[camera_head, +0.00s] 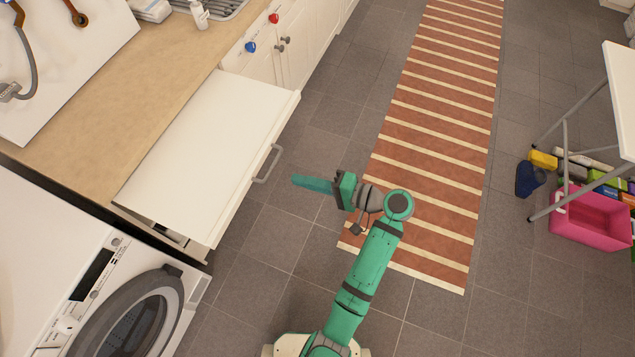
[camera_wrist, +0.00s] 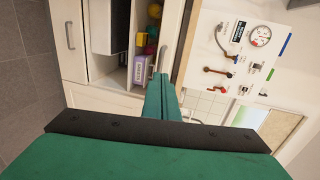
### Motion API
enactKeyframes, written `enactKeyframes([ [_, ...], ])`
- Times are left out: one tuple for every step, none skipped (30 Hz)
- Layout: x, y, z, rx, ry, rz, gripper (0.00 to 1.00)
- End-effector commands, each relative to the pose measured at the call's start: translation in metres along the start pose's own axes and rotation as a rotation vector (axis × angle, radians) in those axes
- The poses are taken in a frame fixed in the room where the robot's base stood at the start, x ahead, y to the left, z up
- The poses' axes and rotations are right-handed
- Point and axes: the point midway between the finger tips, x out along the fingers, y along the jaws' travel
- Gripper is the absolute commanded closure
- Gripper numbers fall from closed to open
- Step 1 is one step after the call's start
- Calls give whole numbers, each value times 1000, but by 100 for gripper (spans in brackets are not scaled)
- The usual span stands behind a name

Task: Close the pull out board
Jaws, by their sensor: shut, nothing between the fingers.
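The white pull-out board (camera_head: 210,150) sticks well out from under the counter on the left of the head view. Its front edge carries a grey bar handle (camera_head: 268,165). My gripper (camera_head: 298,181) is shut and empty, its fingers pointing left toward the board's front. In the head view the fingertips are a little right of the handle, with a gap between them. In the wrist view the shut fingers (camera_wrist: 162,82) point at the cabinet front, and the handle (camera_wrist: 160,62) shows just beyond their tips, partly overlapped by them.
A wooden counter (camera_head: 90,130) runs behind the board, and a white washing machine (camera_head: 95,280) stands at the lower left. A striped rug (camera_head: 440,120) lies on the tiled floor. A pink crate (camera_head: 590,217) sits at the right. The floor before the board is clear.

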Motion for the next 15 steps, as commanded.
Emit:
enactKeyframes([
  [10,0,1,1,-3,0,100],
  [15,0,1,1,-3,-1,100],
  [22,0,1,1,-3,-1,100],
  [27,0,1,1,-3,0,100],
  [32,0,1,1,-2,0,100],
  [38,0,1,1,-3,0,100],
  [42,0,0,1,-1,0,100],
  [46,0,0,1,-2,0,100],
  [50,0,0,1,-2,0,100],
  [53,0,0,1,-1,-1,100],
  [56,0,0,1,0,-1,100],
  [59,0,0,0,0,0,100],
  [60,0,0,0,0,0,100],
  [62,0,0,0,0,0,100],
  [63,0,0,0,0,0,100],
])
